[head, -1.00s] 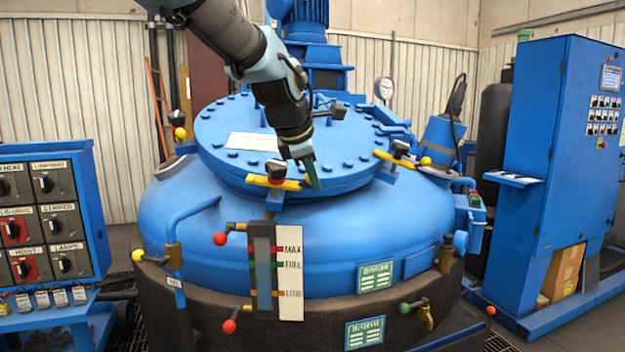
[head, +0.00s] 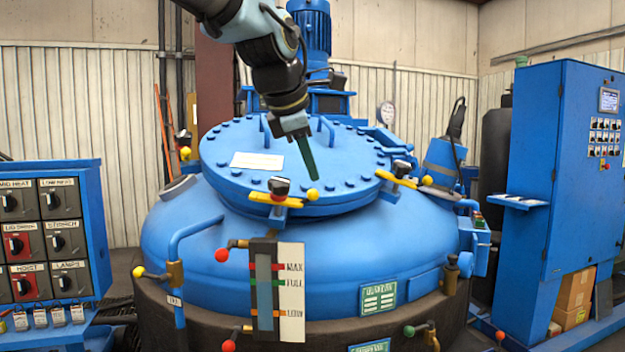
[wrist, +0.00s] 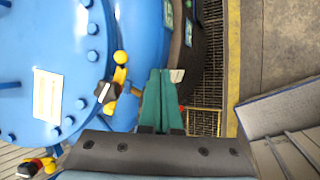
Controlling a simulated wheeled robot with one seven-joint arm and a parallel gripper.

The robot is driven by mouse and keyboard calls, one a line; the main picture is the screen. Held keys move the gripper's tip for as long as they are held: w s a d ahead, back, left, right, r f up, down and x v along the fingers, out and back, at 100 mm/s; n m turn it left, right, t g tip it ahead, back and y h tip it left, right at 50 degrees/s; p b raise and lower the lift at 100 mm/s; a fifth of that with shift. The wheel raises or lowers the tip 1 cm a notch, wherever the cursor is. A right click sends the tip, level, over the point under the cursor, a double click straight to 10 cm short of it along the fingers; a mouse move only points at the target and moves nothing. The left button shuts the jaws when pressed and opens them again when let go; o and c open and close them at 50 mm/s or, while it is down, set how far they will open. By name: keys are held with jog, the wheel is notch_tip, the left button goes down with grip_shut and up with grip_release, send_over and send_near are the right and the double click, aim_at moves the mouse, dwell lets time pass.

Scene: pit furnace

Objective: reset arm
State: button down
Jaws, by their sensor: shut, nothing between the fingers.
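My gripper (head: 307,160) hangs down from my arm in front of the bolted round lid (head: 340,165) of the blue furnace vessel. Its green fingers are together with nothing between them. The wrist view shows the shut green fingers (wrist: 160,85) pointing past the lid's edge, near a yellow clamp handle (wrist: 119,75). In the head view the fingertips appear over the lid, above and right of the front yellow clamp (head: 275,198). I cannot tell the exact gap, but no contact shows.
A switch panel (head: 45,235) stands at the left and a tall blue control cabinet (head: 560,190) at the right. A level gauge (head: 265,290) is on the vessel's front. In the wrist view, floor grating (wrist: 207,90) and a yellow edge line (wrist: 233,60) run beside the vessel.

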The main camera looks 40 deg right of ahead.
dwell(0.6)
jog(key=w+a+f+m+y, duration=0.1)
jog(key=w+a+f+m, duration=0.1)
jog(key=w+a+f, duration=0.5)
jog(key=w+a+f+m+t+y, duration=0.15)
jog(key=w+a+f, duration=0.25)
jog(key=a, duration=0.5)
jog(key=w+a+f+m+g+y, duration=0.1)
jog(key=w+a+f+m+y, duration=0.1)
jog(key=w+a+f, duration=0.4)
jog(key=s+a+f+m, duration=0.2)
jog(key=a+f, duration=0.2)
jog(key=a, duration=0.4)
jog(key=s+a+f+m+g+y, duration=0.1)
jog(key=s+a+f+m, duration=0.1)
jog(key=a, duration=0.7)
jog(key=s+a+f+m+y, duration=0.1)
jog(key=s+a+f+m, duration=0.1)
jog(key=a+f, duration=0.5)
jog(key=shift+s+a, duration=0.65)
jog(key=shift+a, duration=0.5)
jog(key=c, duration=1.6)
grip_release()
jog(key=shift+r, duration=0.1)
